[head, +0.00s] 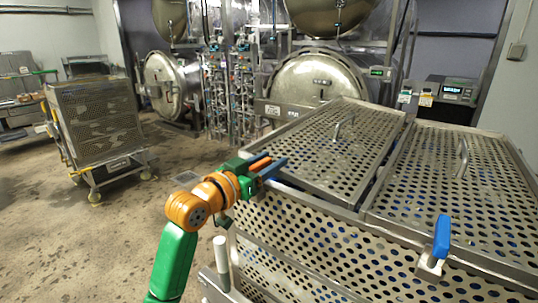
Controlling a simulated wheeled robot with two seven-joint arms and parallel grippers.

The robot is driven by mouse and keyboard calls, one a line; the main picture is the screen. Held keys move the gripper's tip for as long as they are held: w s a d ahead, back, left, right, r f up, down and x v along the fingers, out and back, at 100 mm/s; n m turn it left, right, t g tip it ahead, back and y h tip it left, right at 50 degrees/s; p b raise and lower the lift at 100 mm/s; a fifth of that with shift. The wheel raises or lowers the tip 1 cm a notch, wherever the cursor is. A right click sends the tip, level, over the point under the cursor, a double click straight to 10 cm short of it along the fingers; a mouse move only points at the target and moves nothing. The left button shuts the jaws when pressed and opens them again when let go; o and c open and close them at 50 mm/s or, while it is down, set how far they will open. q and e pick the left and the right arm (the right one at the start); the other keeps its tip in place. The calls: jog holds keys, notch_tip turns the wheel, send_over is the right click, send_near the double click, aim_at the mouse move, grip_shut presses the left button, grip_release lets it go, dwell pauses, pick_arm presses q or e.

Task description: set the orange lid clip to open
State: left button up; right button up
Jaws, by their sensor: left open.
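The orange lid clip (260,164) is a small orange piece at the left edge of the perforated metal basket's lid (335,140), in the head view. My left gripper (262,170) is at this clip, with its fingers open around or right beside it. The fingers and gripper body hide much of the clip, so I cannot tell its setting or whether a finger touches it. A blue lid clip (441,238) stands upright at the basket's front edge, on the right. My right gripper is not in view.
The second perforated lid (460,180) lies beside the first, each with a metal handle. A basket trolley (97,125) stands at the left. Round retort doors (318,84) and pipework are at the back. The floor between the trolley and the basket is mostly free.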

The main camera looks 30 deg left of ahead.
pick_arm(q)
jog(key=shift+w, duration=0.1)
jog(key=shift+s, duration=0.25)
grip_shut()
